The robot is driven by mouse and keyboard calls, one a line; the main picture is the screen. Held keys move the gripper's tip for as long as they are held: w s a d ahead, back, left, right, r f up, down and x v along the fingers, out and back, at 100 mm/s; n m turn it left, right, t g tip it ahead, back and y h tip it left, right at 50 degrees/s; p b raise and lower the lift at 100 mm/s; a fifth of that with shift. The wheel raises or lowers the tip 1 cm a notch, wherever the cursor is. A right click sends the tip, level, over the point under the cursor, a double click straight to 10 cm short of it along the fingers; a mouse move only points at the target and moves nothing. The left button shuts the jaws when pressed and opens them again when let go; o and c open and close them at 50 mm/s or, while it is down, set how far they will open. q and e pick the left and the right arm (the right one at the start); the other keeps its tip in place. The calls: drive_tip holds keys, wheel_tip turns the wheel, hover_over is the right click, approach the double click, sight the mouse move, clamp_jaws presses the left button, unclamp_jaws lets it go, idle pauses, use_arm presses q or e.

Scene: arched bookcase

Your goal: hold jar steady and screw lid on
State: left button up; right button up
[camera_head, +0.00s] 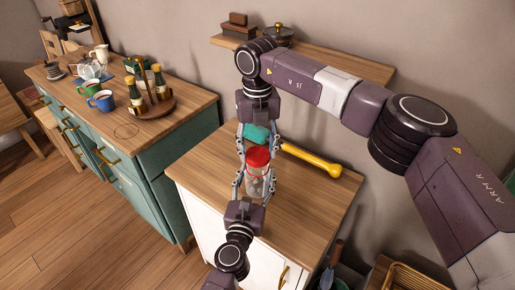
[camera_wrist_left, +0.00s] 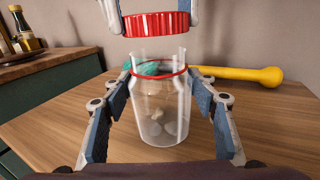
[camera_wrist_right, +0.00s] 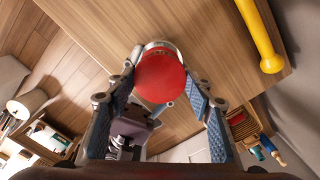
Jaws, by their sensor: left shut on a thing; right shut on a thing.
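A clear glass jar (camera_wrist_left: 160,105) with a red ring near its top stands upright on the wooden counter. Some small pale things show inside it. The jar shows low in the head view (camera_head: 255,187). My left gripper (camera_wrist_left: 160,82) is shut on the jar, one finger on each side. A red ribbed lid (camera_wrist_left: 157,24) is above the jar mouth, with a visible gap between them. The lid is roughly level and over the jar. My right gripper (camera_wrist_right: 163,76) is shut on the lid (camera_wrist_right: 161,77) from above. The lid hides the jar's mouth in the right wrist view.
A yellow rod with a knobbed end (camera_head: 315,160) and a teal thing (camera_head: 257,133) lie on the counter (camera_head: 210,170) behind the jar. A wall shelf (camera_head: 350,63) is above. A green cabinet (camera_head: 150,185) with mugs and bottles stands at left.

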sight(258, 176)
drive_tip(key=shift+f, duration=0.85)
drive_tip(key=shift+f, duration=0.6)
drive_tip(key=m, duration=2.6)
